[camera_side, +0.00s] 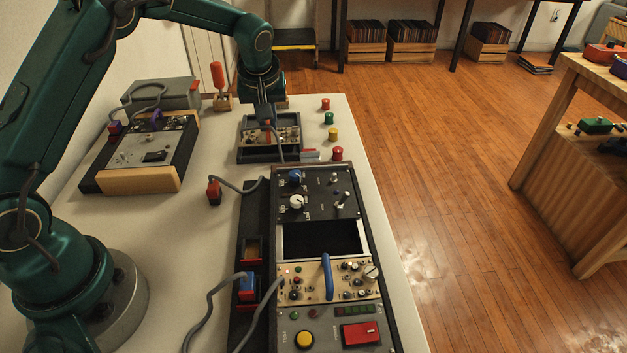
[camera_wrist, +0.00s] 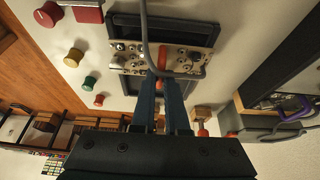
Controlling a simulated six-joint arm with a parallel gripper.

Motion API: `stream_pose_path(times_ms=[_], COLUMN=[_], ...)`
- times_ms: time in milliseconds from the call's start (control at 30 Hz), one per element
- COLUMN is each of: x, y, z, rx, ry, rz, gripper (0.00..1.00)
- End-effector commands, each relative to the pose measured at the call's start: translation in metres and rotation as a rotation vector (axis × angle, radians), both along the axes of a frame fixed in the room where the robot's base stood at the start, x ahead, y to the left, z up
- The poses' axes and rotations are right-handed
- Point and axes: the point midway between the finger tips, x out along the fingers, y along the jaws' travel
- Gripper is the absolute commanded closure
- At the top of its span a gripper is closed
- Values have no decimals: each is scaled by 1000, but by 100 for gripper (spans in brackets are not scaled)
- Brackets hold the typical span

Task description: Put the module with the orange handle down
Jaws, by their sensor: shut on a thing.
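The module with the orange handle has a cream panel with several knobs; it shows in the wrist view (camera_wrist: 190,60) and in the side view (camera_side: 288,135). My gripper (camera_side: 268,124) is shut on its orange handle (camera_wrist: 163,58), with the fingertips (camera_wrist: 160,75) either side of it. The module is at a dark open frame (camera_side: 246,153) on the table, also in the wrist view (camera_wrist: 125,20). I cannot tell whether it rests in the frame or hangs just above. A grey cable (camera_wrist: 145,25) loops past the fingertips.
A dark rack (camera_side: 345,180) in front has an empty slot (camera_side: 322,240) above a blue-handled module (camera_side: 300,284). Several coloured caps (camera_side: 329,118) line the right table edge. A purple-handled unit (camera_side: 160,140) and a red-handled tool (camera_side: 217,76) stand left. A red plug (camera_side: 214,193) lies near the rack.

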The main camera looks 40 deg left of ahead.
Motion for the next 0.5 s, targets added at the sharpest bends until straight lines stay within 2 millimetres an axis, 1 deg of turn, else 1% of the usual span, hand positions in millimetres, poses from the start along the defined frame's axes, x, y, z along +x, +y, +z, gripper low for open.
stream_pose_path(times_ms=[33, 67, 100, 133, 400, 500], x=[0, 0, 0, 0, 0, 0], y=[0, 0, 0, 0, 0, 0], z=[-2, -2, -2, -2, -1, 2], rx=[0, 1, 0, 0, 0, 0], ry=[0, 1, 0, 0, 0, 0], rz=[-1, -1, -1, -1, 0, 1], gripper=[100, 81, 65, 58, 58, 58])
